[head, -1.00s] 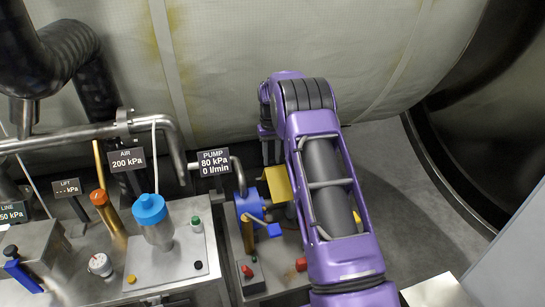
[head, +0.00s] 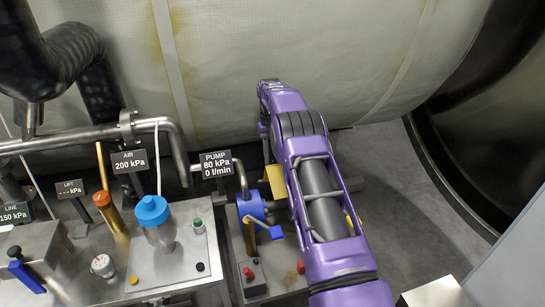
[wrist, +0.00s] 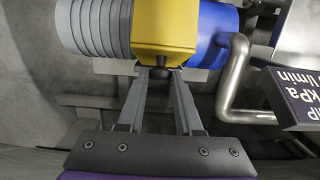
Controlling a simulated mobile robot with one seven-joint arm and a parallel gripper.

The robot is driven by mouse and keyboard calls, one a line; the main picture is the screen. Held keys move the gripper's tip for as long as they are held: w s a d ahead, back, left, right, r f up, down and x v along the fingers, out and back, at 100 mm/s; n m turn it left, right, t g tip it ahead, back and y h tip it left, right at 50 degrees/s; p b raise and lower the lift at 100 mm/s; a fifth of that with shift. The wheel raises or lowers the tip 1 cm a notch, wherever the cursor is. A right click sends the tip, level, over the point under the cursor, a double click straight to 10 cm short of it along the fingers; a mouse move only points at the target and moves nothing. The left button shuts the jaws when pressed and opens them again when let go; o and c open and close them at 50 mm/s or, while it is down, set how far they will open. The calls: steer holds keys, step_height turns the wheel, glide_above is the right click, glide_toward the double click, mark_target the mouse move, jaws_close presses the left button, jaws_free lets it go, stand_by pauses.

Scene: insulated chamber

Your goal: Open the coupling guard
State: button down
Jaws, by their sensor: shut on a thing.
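The yellow coupling guard (wrist: 165,25) fills the top middle of the wrist view, between a grey ribbed motor (wrist: 95,25) and the blue pump body (wrist: 213,35). A short dark knob (wrist: 161,73) sticks out of its near edge. My gripper (wrist: 160,74) is shut on this knob. In the head view the guard (head: 275,181) shows as a small yellow patch beside the blue pump (head: 251,207), partly hidden by my purple arm. My gripper's fingers are hidden there. How far the guard is swung is hard to tell.
A bent metal pipe (wrist: 234,85) and the pump sign (wrist: 300,95) stand close to the right of my gripper in the wrist view. In the head view, a bench with a blue-capped vessel (head: 152,211) lies left. The large pale tank (head: 280,60) is behind.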

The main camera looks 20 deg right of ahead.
steer(key=c, duration=0.6)
jaws_free()
step_height(320, 180, up, 10)
